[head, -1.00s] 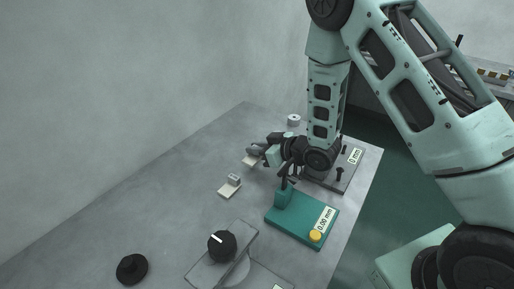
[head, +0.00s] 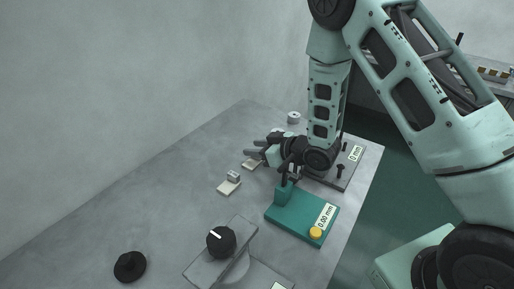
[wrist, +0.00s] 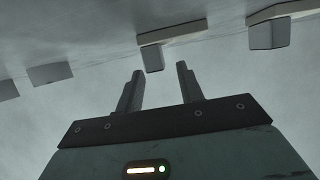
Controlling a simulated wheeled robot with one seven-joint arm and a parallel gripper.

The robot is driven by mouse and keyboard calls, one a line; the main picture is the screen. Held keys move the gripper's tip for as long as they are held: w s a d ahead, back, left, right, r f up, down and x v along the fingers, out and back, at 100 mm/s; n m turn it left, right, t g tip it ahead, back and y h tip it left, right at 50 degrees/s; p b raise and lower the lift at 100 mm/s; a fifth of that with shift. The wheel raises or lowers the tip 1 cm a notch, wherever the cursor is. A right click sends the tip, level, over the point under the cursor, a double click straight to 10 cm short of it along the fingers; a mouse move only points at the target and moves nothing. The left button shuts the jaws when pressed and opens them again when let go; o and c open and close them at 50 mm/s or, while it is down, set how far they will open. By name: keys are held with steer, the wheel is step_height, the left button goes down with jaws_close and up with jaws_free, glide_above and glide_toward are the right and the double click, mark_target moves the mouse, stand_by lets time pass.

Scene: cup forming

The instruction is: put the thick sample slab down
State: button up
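A pale slab (head: 250,164) with a small grey block lies on the table just below my gripper (head: 260,146) in the head view. A second pale slab (head: 227,188) with a grey block (head: 234,176) lies nearer the camera. I cannot tell by thickness which is the thick one. In the wrist view my gripper (wrist: 158,72) has its fingers apart with nothing between them. One slab (wrist: 178,40) with its block (wrist: 152,58) shows just beyond the fingertips, apart from them. Another slab (wrist: 288,9) with its block (wrist: 268,35) is at upper right.
A teal gauge stand (head: 297,222) reading 0.00 mm, with a yellow button (head: 316,233), stands right of the slabs. A grey plate (head: 330,181) marked 0 mm is behind it. A black-knobbed device (head: 221,240) and black disc (head: 130,266) are in front. The left table is clear.

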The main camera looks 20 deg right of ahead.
steer(key=shift+r+p, duration=0.2)
steer(key=shift+p, duration=0.1)
steer(key=p+v, duration=0.2)
steer(key=v, duration=1)
steer(key=shift+r, duration=0.4)
